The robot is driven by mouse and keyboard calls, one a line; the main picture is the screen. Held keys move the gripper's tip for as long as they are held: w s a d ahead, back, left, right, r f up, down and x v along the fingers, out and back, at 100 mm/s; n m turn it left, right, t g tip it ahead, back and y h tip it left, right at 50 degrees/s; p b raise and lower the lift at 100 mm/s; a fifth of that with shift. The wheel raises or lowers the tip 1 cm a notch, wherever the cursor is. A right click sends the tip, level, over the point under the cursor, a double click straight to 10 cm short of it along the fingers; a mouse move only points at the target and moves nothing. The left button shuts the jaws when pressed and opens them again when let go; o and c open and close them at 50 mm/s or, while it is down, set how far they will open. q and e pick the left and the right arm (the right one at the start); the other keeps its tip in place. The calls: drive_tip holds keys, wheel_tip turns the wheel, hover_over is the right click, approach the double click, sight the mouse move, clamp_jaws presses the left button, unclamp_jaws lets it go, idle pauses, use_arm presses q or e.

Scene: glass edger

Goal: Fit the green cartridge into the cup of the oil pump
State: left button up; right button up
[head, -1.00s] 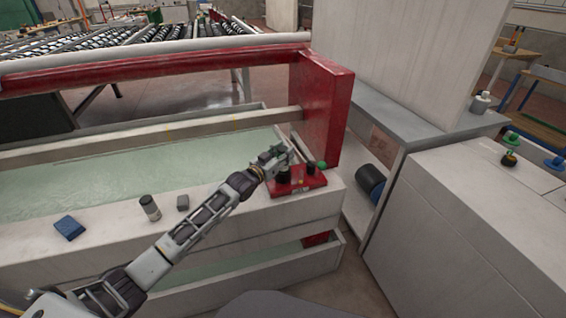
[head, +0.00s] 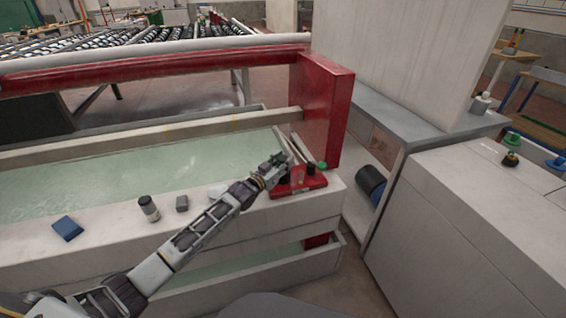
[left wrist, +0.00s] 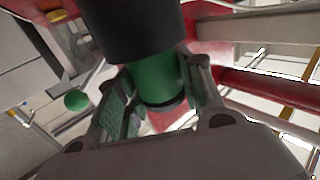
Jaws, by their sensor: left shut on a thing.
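The red oil pump (head: 312,183) stands on the right end of the pale ledge. A green ball-like knob (head: 322,165) and a dark upright part (head: 311,169) show on it. My left gripper (head: 279,163) is over the pump's left side. In the left wrist view my left gripper (left wrist: 160,100) is shut on the green cartridge (left wrist: 156,78), whose green body lies between the fingers. A wide black cylinder (left wrist: 130,28) adjoins the green body. A dark ring and red surface show beyond it. I cannot tell whether the cartridge sits in the cup.
On the ledge left of my arm are a blue block (head: 67,228), a dark-capped bottle (head: 149,208), a small grey block (head: 182,203) and a pale item (head: 217,190). A red post (head: 325,110) rises close behind the pump. A water trough (head: 130,178) lies behind the ledge.

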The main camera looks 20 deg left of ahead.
use_arm(q)
drive_tip(key=o, duration=1.1)
drive_tip(key=shift+f, duration=0.1)
